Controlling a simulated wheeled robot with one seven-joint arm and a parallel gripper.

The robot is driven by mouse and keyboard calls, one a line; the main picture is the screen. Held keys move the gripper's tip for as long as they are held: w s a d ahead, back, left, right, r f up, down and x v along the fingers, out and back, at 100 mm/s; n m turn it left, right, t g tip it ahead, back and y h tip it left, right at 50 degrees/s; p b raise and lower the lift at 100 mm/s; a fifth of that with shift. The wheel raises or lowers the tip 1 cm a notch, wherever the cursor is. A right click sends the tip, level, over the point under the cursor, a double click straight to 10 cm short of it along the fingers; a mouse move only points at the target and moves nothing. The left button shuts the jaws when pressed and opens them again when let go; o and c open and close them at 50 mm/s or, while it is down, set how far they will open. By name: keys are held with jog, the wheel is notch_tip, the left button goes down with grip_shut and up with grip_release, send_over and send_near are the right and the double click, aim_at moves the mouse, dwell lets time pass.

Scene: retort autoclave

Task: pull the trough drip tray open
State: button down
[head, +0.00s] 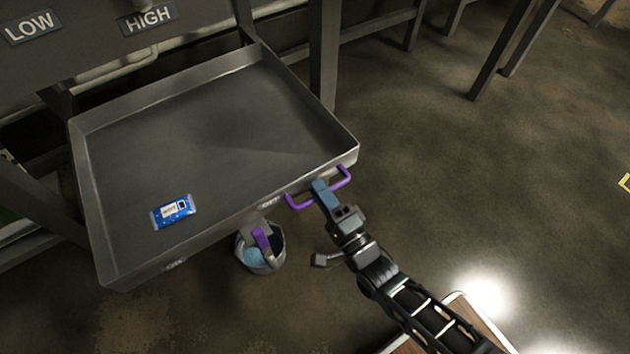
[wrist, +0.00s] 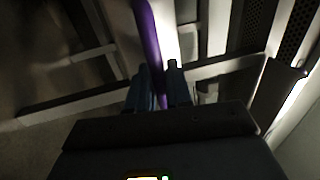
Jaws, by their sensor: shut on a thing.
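The trough drip tray (head: 225,110) is a wide, shallow grey metal tray in the head view, pulled out from under a frame at the upper left. A purple handle (head: 300,203) is fixed to its front edge near the right corner. My gripper (head: 322,190) is at this handle, with its blue fingers shut on it. In the wrist view the purple handle (wrist: 147,40) runs up from between the two fingers (wrist: 158,80). The fingers hide the middle of the handle.
A blue packet (head: 173,211) lies in the tray near its front left. A grey bucket (head: 262,250) with a purple item stands on the floor below the tray's front edge. LOW (head: 30,28) and HIGH (head: 149,18) labels are above. The floor to the right is mostly clear.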

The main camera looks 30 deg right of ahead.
jog(key=shift+s, duration=0.15)
jog(key=c, duration=1.2)
grip_release()
jog(key=shift+s, duration=0.1)
jog(key=shift+s+f, duration=0.25)
jog(key=shift+s, duration=1)
jog(key=shift+s+f, duration=0.25)
jog(key=shift+s, duration=1)
jog(key=shift+s+f, duration=0.25)
jog(key=shift+s, duration=1)
